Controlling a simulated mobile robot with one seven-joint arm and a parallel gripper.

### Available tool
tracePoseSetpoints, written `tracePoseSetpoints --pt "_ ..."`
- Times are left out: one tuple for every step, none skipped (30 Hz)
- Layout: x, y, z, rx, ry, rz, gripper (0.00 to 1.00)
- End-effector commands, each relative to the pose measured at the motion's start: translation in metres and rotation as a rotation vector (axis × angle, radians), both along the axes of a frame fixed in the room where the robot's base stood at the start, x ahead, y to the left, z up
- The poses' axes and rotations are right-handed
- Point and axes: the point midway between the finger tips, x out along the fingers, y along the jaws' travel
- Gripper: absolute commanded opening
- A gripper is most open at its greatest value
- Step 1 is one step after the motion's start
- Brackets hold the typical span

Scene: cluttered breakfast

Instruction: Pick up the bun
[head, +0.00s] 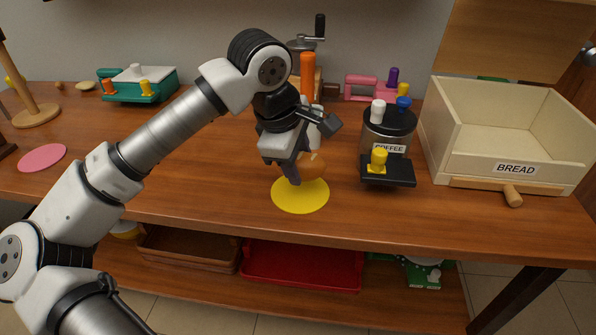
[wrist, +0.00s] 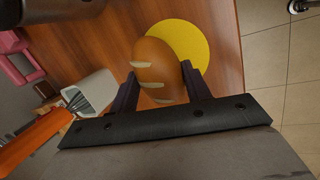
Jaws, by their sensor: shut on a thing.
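The bun (wrist: 157,68) is brown with pale score marks. In the wrist view it sits between the two dark fingers of my gripper (wrist: 160,85), which is shut on it. In the head view the bun (head: 312,165) is partly hidden behind my gripper (head: 297,172). Both are at the back edge of a round yellow mat (head: 300,198) on the wooden table. I cannot tell whether the bun touches the mat or is held just above it.
A coffee canister (head: 388,132) and an open bread box (head: 515,150) stand to the right. A white container with an orange-handled tool (wrist: 90,92) is close beside my gripper. A pink mat (head: 42,158) lies at the left. The table front between the mats is clear.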

Motion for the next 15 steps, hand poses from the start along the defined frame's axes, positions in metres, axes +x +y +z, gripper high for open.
tracePoseSetpoints --pt "0.001 0.0 0.014 0.002 -0.005 0.002 0.25" --pt "0.0 0.0 0.023 0.002 -0.004 0.0 0.25" --pt "0.001 0.0 0.035 0.002 -0.004 0.003 0.25" --pt "0.001 0.0 0.044 0.003 -0.005 0.001 0.25" --pt "0.001 0.0 0.053 0.001 -0.006 0.001 0.25" --pt "0.001 0.0 0.066 0.003 -0.004 0.001 0.25" --pt "0.001 0.0 0.075 0.001 -0.005 0.001 0.25" --pt "0.0 -0.001 0.083 0.0 -0.004 0.001 0.25" --pt "0.001 0.0 0.094 0.002 -0.004 0.001 0.25" --pt "0.001 0.0 0.102 0.001 -0.003 0.002 0.25" --pt "0.0 -0.001 0.109 0.001 -0.003 0.001 0.25" --pt "0.001 -0.001 0.119 0.001 -0.003 0.001 0.25" --pt "0.0 0.0 0.125 0.002 -0.003 0.001 0.25" --pt "0.0 0.0 0.131 0.0 -0.002 0.001 0.25" --pt "0.0 0.0 0.137 0.0 -0.002 0.0 0.25"
